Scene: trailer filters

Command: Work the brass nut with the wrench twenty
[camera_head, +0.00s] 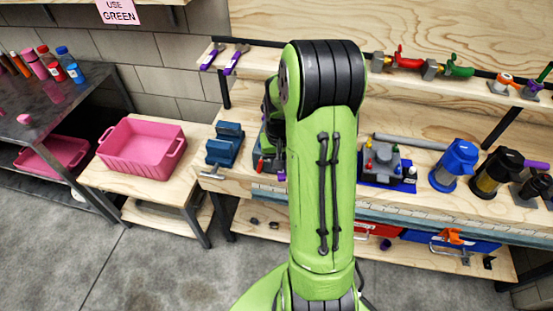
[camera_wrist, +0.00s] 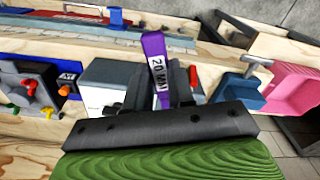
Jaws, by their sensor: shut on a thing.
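In the wrist view, the wrench twenty (camera_wrist: 154,46) has a purple handle with a white "20 MM" label. My gripper (camera_wrist: 163,96) is shut on this handle, which points away from the palm. The wrench's working end cannot be made out. In the head view, my green arm hides the gripper; a small purple piece (camera_head: 281,175) shows beside the arm, perhaps the handle. I cannot pick out the brass nut for certain in either view. Two other purple-handled wrenches (camera_head: 235,59) lie at the left of the upper shelf.
A blue vise (camera_head: 225,145) stands at the bench's left end; it also shows in the wrist view (camera_wrist: 241,91). A pink bin (camera_head: 142,148) sits on the low table. Right of my arm are a grey block with coloured knobs (camera_head: 384,162) and a blue canister (camera_head: 455,165).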

